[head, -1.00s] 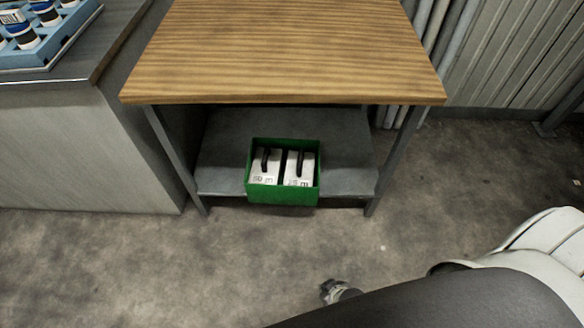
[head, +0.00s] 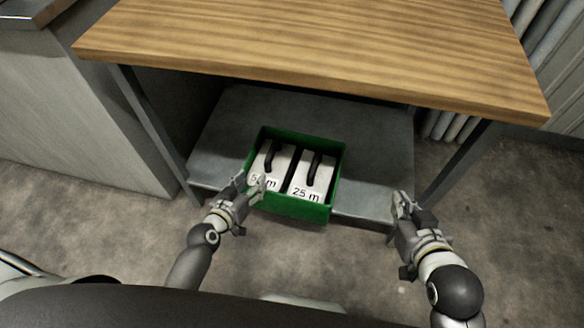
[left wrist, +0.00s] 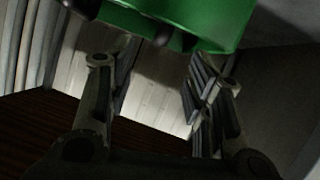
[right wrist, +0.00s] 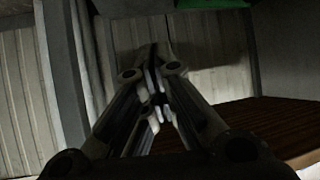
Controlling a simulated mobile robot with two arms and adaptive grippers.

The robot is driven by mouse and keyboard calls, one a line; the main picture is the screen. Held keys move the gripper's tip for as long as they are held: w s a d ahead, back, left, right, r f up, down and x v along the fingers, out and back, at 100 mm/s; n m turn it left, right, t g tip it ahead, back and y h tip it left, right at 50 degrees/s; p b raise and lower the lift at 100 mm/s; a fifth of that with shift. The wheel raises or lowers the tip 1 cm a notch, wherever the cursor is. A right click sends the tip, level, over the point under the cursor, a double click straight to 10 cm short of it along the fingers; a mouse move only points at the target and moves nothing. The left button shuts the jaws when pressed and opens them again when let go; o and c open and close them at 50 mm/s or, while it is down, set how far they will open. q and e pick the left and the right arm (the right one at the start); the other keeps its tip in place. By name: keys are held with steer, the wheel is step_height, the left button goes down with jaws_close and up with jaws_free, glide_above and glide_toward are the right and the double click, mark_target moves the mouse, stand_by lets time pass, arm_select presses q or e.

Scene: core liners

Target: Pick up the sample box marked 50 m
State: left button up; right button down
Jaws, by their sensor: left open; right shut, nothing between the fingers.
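Two white sample boxes with black handles stand side by side in a green crate (head: 300,209). The left one, the 50 m box (head: 273,166), has its label partly covered by my left gripper. The right one, the 25 m box (head: 311,176), has its label in full view. My left gripper (head: 252,184) is open and empty at the crate's front left corner; the green crate (left wrist: 200,22) shows above its fingers in the left wrist view. My right gripper (head: 400,202) is shut and empty, right of the crate near the shelf's front edge.
The crate stands on a grey lower shelf (head: 372,150) under a wooden tabletop (head: 300,45), which overhangs it. Metal legs (head: 155,125) stand at both sides of the shelf. A grey cabinet (head: 80,110) is at the left. Pipes line the wall at the right.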

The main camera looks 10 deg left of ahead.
mark_target(265, 162)
arm_select(q)
steer(key=x, duration=0.2)
steer(key=b+x, duration=0.1)
steer(key=x, duration=0.2)
steer(key=shift+w+d+r, duration=0.1)
steer(key=shift+w+r, duration=0.05)
steer(key=shift+w, duration=0.15)
steer(key=shift+w+b, duration=0.35)
steer(key=b+x, duration=0.1)
steer(key=x, duration=0.3)
steer(key=shift+w+f+b, duration=0.25)
steer(key=shift+b, duration=0.15)
steer(key=shift+w, duration=0.2)
jaws_close()
arm_select(e)
steer(key=w+a+r+t+y, duration=0.1)
steer(key=r+t, duration=0.3)
steer(key=r, duration=0.4)
steer(key=w+a+r+t+y, duration=0.2)
steer(key=r+t, duration=0.3)
steer(key=r, duration=0.3)
steer(key=shift+w+t, duration=0.3)
steer(key=shift+w, duration=0.05)
